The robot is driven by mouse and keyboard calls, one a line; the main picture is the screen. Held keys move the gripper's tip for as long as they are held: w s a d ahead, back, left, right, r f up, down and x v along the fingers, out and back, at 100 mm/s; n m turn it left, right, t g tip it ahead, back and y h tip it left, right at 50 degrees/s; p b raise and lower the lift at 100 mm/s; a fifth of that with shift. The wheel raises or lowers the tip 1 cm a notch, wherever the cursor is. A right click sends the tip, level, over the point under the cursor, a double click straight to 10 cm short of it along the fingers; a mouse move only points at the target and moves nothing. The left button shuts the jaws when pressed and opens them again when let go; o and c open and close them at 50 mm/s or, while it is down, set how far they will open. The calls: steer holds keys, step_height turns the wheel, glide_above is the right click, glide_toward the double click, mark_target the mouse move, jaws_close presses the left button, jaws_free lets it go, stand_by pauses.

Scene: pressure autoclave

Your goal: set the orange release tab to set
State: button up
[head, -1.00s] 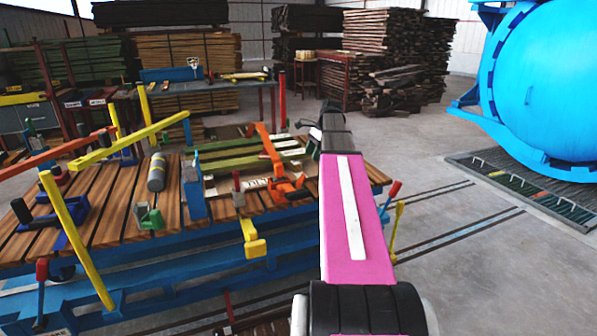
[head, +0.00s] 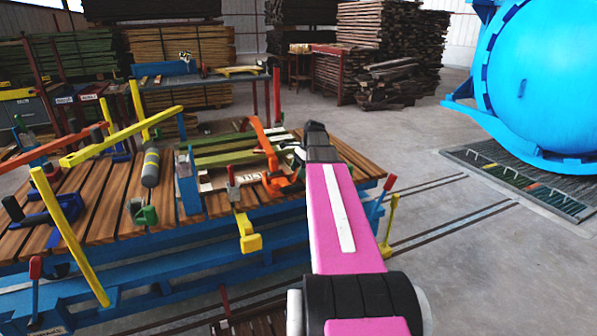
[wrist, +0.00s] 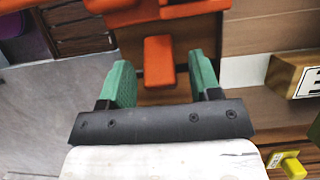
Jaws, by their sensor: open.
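An orange clamp-like part (head: 266,148) stands on the slatted work table (head: 100,195) in the head view. In the wrist view a small orange tab (wrist: 159,62) shows between my gripper's green fingers, with a larger orange bar (wrist: 165,10) beyond it. My gripper (wrist: 162,75) is open and empty. Its fingers are on either side of the tab's line, apart from it, with gaps left and right. I cannot tell the depth between fingertips and tab. In the head view my arm's end reaches the orange part's right side; the fingertips are hard to make out.
A wooden block with a white label (wrist: 308,82) is to the right in the wrist view. Yellow bars (head: 68,235), a grey cylinder (head: 150,168) and a green clamp (head: 142,212) crowd the table's left.

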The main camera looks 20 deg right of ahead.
steer(key=c, duration=0.9)
steer(key=shift+a, duration=0.1)
steer(key=shift+s+a+r+h, duration=0.15)
steer(key=shift+a+h, duration=0.1)
steer(key=shift+h, duration=0.35)
steer(key=shift+w+a+r+h, duration=0.1)
steer(key=shift+a+r+h, duration=0.1)
steer(key=shift+h, duration=0.4)
steer(key=shift+a+r+h, duration=0.1)
steer(key=shift+a+h, duration=0.25)
steer(key=shift+h, duration=0.55)
steer(key=shift+a+h, duration=0.35)
steer(key=shift+h, duration=0.55)
steer(key=o, duration=0.9)
